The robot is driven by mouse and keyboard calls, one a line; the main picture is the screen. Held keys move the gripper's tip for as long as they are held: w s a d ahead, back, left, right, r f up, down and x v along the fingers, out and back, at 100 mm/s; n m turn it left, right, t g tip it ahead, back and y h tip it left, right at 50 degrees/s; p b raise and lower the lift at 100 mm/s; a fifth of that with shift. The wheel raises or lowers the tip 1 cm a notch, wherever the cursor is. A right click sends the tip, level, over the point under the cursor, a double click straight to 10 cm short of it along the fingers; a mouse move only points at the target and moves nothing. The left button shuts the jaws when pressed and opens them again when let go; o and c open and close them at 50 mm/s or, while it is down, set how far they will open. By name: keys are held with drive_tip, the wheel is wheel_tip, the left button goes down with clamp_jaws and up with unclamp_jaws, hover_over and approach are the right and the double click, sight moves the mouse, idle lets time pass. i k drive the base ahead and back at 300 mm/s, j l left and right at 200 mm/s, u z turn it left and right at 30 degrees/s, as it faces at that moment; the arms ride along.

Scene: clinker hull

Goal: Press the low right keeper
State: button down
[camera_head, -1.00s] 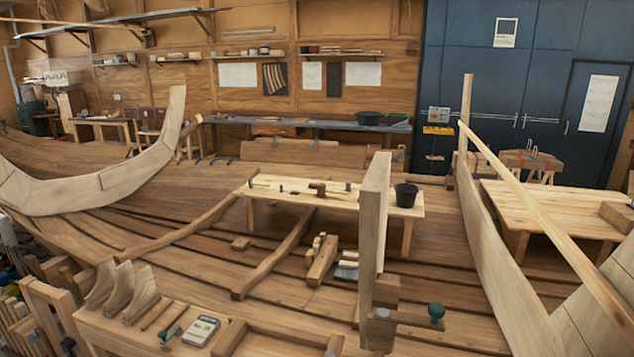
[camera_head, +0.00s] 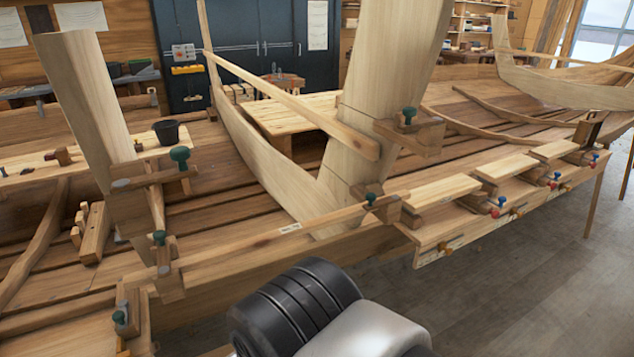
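No part is clearly marked as the low right keeper, so I cannot tell which one it is. At the right, a long wooden ledge (camera_head: 470,233) carries several blocks with small coloured knobs. They include a blue knob (camera_head: 502,201), a red knob (camera_head: 495,212) and an orange knob (camera_head: 446,248) low on the ledge's front face. My gripper is not in view; a dark ribbed part and grey link of my arm show at the bottom centre.
Wooden clamps with green knobs (camera_head: 180,157) grip the planks at left and centre. Tall pale boards (camera_head: 382,60) rise above the hull (camera_head: 215,255). A dark bucket (camera_head: 167,132) stands on a bench. Grey floor (camera_head: 530,290) is clear at the lower right.

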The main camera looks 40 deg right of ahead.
sight(372, 203)
drive_tip(key=z, duration=1.75)
